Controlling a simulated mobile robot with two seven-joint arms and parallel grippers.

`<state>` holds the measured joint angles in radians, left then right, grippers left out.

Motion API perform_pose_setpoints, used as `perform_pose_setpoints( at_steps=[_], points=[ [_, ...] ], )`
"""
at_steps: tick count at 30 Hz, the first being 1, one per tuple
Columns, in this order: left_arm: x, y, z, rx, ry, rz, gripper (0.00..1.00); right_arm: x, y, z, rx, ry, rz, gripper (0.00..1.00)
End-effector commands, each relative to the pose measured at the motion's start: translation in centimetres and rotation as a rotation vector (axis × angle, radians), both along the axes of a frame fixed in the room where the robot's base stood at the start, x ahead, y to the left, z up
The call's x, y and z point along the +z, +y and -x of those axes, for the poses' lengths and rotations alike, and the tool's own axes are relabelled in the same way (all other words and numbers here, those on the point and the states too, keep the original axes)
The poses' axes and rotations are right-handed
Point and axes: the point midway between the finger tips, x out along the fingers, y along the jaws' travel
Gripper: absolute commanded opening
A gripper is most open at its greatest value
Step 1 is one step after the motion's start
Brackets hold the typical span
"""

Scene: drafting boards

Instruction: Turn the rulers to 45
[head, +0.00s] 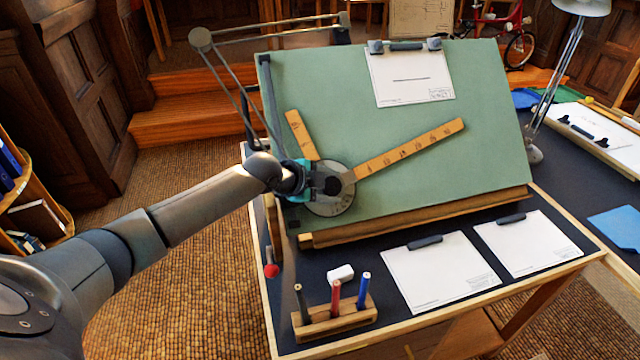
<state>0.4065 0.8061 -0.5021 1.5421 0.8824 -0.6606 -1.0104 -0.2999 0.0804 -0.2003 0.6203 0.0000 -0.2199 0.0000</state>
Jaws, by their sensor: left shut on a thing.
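Two wooden rulers are joined at a round grey protractor head (332,203) low on the left of the tilted green drafting board (440,175). The long ruler (410,149) points up and to the right, tilted above the board's lower edge. The short ruler (300,135) points up and to the left. My left gripper (328,184) is shut on the dark knob at the middle of the protractor head, and its fingers partly cover the knob and the dial marks. My right gripper is not in view.
A drawing sheet (412,76) is clipped at the board's top. In front lie two clipped sheets (438,272) (527,244), a white eraser (340,273) and a wooden pen holder (335,320). A lamp (552,85) stands at right. Linkage arms (270,37) run along the board's upper left.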

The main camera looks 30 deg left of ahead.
Motion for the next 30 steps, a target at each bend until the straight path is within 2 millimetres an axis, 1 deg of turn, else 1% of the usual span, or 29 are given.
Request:
perform_pose_setpoints(
  at_steps=[6,7,14,23,26,30],
  points=[
    [-0.2,0.1,0.1,0.004,0.007,0.003,0.00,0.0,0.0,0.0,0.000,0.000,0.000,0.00],
    [-0.2,0.1,0.1,0.004,0.007,0.003,0.62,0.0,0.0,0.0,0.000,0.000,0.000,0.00],
    [-0.1,0.1,0.1,0.002,0.004,0.001,0.88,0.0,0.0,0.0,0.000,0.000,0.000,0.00],
    [0.1,0.2,0.1,0.002,0.003,0.000,0.88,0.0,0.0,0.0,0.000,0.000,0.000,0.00],
    [0.5,0.4,0.6,0.002,0.002,-0.001,0.88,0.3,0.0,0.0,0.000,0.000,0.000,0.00],
    [1.6,0.8,2.0,0.001,0.003,-0.003,0.88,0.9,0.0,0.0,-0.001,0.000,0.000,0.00]
  ],
)
